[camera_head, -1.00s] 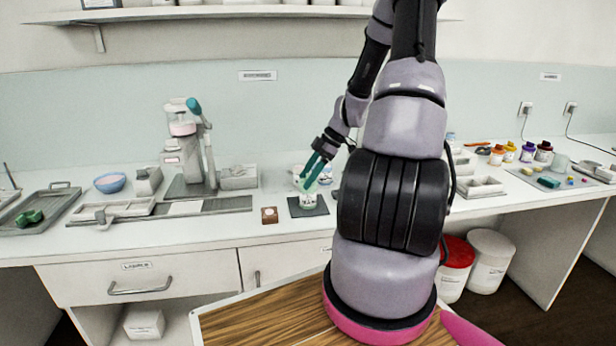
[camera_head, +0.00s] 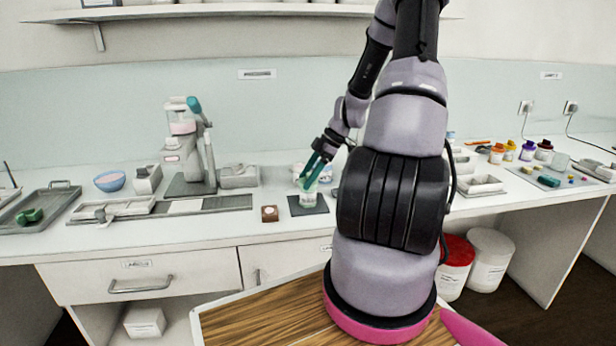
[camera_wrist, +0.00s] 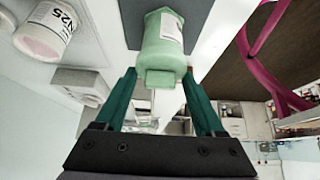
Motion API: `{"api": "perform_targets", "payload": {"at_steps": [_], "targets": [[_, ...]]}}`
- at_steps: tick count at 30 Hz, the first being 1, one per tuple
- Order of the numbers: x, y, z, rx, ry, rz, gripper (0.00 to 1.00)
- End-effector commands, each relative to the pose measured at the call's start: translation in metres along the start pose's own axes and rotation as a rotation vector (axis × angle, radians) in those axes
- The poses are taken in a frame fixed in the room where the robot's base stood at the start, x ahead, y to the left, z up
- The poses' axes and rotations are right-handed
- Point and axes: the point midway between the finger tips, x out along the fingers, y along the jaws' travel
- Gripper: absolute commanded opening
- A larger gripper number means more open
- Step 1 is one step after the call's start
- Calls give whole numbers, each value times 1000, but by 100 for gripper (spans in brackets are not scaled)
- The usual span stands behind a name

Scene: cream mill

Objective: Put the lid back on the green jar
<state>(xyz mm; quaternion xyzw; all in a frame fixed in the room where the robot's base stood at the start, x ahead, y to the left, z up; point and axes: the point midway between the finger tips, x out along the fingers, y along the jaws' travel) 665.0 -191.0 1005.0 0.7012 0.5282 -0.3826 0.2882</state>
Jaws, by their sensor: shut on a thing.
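The green jar (camera_head: 309,199) stands on a dark square mat (camera_head: 294,208) on the counter. In the wrist view its pale green body with a white label (camera_wrist: 171,27) shows just beyond my fingers. My gripper (camera_head: 310,180) is over the jar with its teal fingers pointing down. In the wrist view my gripper (camera_wrist: 160,76) has its fingers on either side of the green lid (camera_wrist: 160,77), holding it. The lid lines up with the jar top and looks to be at or very close to it. Whether it is fully seated I cannot tell.
A white labelled tub (camera_wrist: 45,30) stands near the jar in the wrist view. A mill (camera_head: 185,145) stands farther left. My arm hides part of the counter right of the jar.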

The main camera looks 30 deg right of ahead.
Motion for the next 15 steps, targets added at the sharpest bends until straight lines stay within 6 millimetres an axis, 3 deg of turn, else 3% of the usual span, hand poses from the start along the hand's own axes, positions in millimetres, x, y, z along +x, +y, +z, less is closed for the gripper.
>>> {"api": "perform_targets", "payload": {"at_steps": [10,11,12,15], "targets": [[0,0,0,0,0,0,20],[0,0,0,0,0,0,82],[0,0,0,0,0,0,98],[0,0,0,0,0,0,100]]}}
